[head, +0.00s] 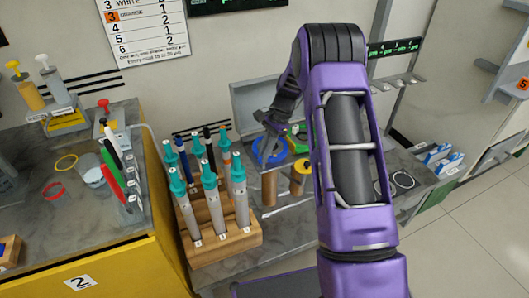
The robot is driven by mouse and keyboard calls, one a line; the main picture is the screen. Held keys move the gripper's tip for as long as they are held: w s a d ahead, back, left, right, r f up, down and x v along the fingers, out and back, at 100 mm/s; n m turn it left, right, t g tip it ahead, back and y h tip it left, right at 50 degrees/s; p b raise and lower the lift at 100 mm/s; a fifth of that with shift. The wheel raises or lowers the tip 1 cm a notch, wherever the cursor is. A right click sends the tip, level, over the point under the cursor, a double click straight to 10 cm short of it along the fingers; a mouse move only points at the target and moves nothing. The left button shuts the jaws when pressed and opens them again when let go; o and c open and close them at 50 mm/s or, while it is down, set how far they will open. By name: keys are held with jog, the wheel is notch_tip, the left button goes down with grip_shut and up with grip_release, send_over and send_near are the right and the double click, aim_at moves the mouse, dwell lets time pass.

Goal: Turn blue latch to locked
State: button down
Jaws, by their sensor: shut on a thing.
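A blue round part (264,163), which I take to be the blue latch, sits above a brown cylinder in the middle of the head view. My arm reaches over the grey bench, and my gripper (271,148) points down at the blue part. The jaws overlap it and appear closed on its middle. The jaws hide part of its face, so I cannot tell its turn position or any lock marking.
A wooden rack (225,238) of teal-capped rods stands left of the latch. A yellow-topped cylinder (301,172) and a green ring (301,138) are close on its right. A grey open lid (258,100) stands behind. A pale rod (287,205) lies in front.

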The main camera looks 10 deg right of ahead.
jog(key=n+g+h+p, duration=0.1)
jog(key=n, duration=0.3)
jog(key=shift+w+a+r+p, duration=0.1)
jog(key=shift+p, duration=0.2)
jog(key=shift+n+g+h, duration=0.5)
jog(key=shift+n+g, duration=0.1)
jog(key=shift+n, duration=1.4)
jog(key=shift+w, duration=0.1)
jog(key=c, duration=0.9)
grip_release()
jog(key=p+v, duration=0.3)
jog(key=v, duration=1.4)
jog(key=shift+w+a+r, duration=0.1)
jog(key=shift+w, duration=0.05)
